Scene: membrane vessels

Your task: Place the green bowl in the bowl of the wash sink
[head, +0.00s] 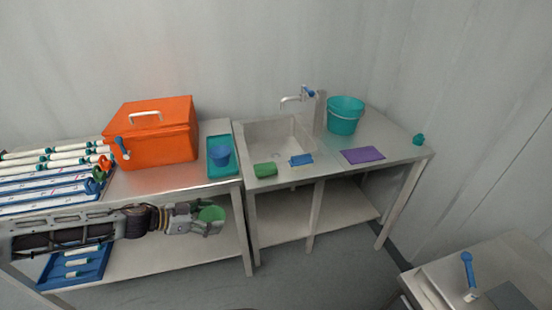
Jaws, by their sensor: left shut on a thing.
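The green bowl (211,213) is at the end of my left arm, in front of the left bench. My left gripper (207,222) is shut on it, and the fingers cover part of its side. The wash sink (275,139) is a square metal basin in the bench at the middle, up and to the right of the bowl. A faucet (297,100) with a blue handle stands behind it. My right gripper is not in view.
A green sponge (265,169) and a blue brush (301,160) lie at the sink's front edge. A teal bucket (345,116) and purple cloth (362,155) are to its right. A teal tray (222,168) holding a blue cup (220,155) and an orange box (155,132) are to its left.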

